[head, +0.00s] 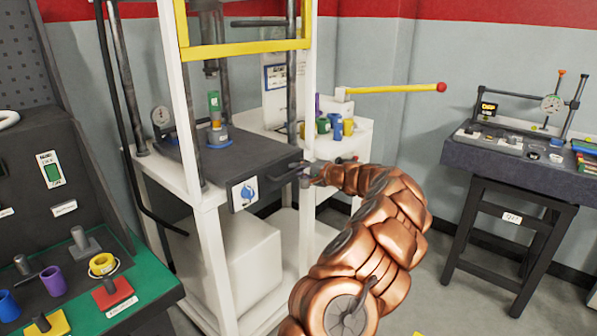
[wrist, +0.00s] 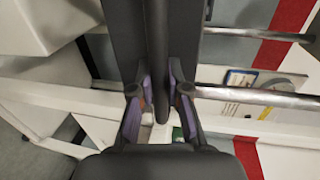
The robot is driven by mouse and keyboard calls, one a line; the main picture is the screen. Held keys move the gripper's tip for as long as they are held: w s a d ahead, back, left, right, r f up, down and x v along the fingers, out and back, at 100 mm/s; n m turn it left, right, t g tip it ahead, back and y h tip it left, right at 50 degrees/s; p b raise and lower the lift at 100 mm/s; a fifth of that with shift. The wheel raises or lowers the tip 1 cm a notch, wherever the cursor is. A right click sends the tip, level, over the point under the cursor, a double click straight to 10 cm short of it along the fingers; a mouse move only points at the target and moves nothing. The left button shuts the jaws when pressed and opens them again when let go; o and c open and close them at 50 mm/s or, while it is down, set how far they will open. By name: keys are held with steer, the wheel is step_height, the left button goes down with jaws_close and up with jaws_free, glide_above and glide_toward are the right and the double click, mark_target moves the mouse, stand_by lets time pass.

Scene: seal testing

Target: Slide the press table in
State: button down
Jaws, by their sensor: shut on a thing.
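The press table (head: 178,158) is a dark grey slab in the white press frame (head: 190,120). The fingertip contact is small in the head view.
A yellow guard (head: 245,48) crosses the press above. A yellow lever with a red end (head: 395,89) reaches out at the right over a white cabinet with coloured cups (head: 336,127). A green-topped bench (head: 135,290) stands at left, a dark test bench (head: 510,170) at right.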

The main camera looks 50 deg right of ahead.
steer(key=shift+w+r, duration=0.1)
steer(key=c, duration=1.1)
jaws_free()
steer(key=shift+w, duration=0.1)
steer(key=shift+c, duration=0.2)
steer(key=v, duration=1.2)
